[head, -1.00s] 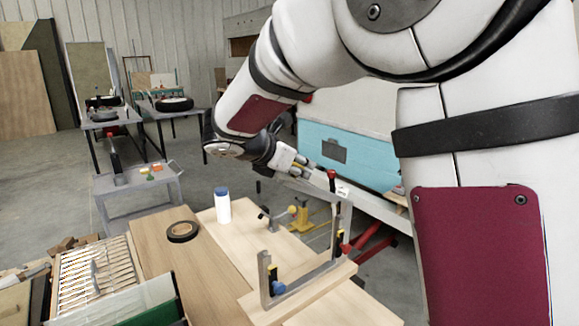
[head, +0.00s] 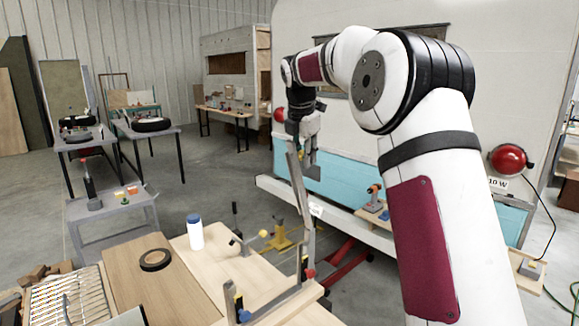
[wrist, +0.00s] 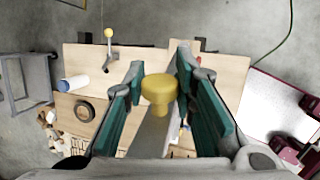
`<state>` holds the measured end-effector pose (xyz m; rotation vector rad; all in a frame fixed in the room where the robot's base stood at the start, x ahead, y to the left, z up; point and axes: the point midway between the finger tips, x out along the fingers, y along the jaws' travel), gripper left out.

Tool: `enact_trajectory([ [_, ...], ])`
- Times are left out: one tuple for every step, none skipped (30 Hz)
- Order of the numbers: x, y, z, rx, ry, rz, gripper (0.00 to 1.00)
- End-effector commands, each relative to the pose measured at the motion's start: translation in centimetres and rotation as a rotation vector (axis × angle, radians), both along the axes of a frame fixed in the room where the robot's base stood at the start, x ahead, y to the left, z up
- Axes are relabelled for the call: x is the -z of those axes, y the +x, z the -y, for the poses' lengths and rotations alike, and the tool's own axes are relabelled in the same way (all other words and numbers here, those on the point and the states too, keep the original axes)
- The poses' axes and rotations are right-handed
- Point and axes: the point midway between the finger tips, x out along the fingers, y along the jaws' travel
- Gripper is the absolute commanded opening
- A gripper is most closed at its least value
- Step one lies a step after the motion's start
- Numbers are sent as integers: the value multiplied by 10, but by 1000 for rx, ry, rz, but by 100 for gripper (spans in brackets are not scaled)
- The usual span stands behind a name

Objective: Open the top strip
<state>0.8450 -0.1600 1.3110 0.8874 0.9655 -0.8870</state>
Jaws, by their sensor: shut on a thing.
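The top strip (head: 298,190) is a long grey metal bar. In the head view it stands raised and steeply tilted above the wooden board's right end, its upper end leaning left. In the wrist view the strip (wrist: 152,135) runs beneath a yellow knob (wrist: 158,90). My gripper (head: 308,150) is at the strip's upper end, pointing down. In the wrist view my gripper (wrist: 160,95) has its green-lined fingers on both sides of the yellow knob, shut on it. The knob's contact with the pads is partly hidden, as is the strip's lower joint.
The wooden bench (head: 190,280) carries a blue-capped white bottle (head: 195,232), a black tape roll (head: 155,260) and a toggle clamp (head: 240,240). A grey cart (head: 105,210) stands at the left. The blue-and-white camper (head: 345,182) lies behind my arm, with a ledge in front.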

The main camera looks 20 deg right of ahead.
Motion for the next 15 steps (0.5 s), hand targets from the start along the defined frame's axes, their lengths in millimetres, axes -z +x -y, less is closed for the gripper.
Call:
enact_trajectory([
  [1, 5, 9, 1, -6, 1, 0],
  [1, 6, 14, 2, -6, 3, 0],
  [1, 8, 20, 2, -7, 2, 0],
  [0, 10, 25, 1, -8, 2, 0],
  [0, 11, 28, 2, -8, 1, 0],
  [0, 12, 33, 1, -8, 2, 0],
  [0, 13, 36, 0, -9, 2, 0],
  [0, 14, 39, 0, -9, 2, 0],
  [0, 15, 43, 1, -8, 1, 0],
  [0, 16, 45, 2, -8, 0, 0],
  [0, 16, 47, 1, -9, 0, 0],
  [0, 17, 50, 0, -9, -1, 0],
  [1, 17, 51, -1, -10, -2, 0],
  [1, 17, 52, -1, -10, -2, 0],
  [0, 18, 54, -1, -11, -1, 0],
])
